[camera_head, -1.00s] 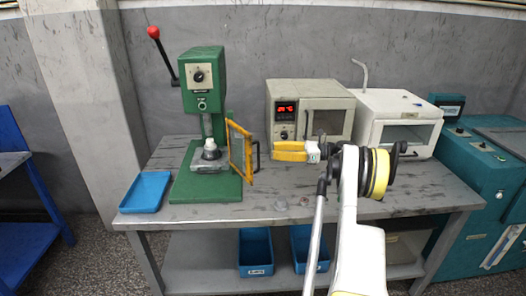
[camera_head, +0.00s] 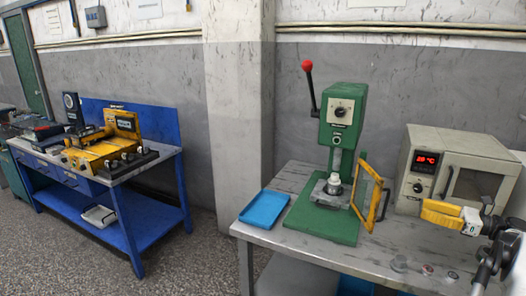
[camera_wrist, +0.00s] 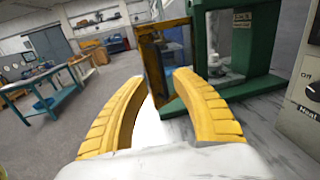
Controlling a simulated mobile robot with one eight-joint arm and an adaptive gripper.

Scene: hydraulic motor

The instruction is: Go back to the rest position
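My gripper (camera_head: 441,213) is at the right edge of the head view, above the grey workbench and in front of the oven with the red display. Its yellow fingers also show in the wrist view (camera_wrist: 160,92); they stand apart with nothing between them. The green press (camera_head: 341,125) stands on the bench to the left of my gripper, with its yellow-framed guard (camera_head: 367,194) swung open. A white and grey part (camera_head: 334,185) sits on the press under its ram.
The oven (camera_head: 458,165) is close behind my gripper. A blue tray (camera_head: 264,207) lies at the bench's left end. Small round parts (camera_head: 427,270) lie near the front edge. A blue workbench (camera_head: 128,225) with yellow equipment stands at the left. Floor between the benches is clear.

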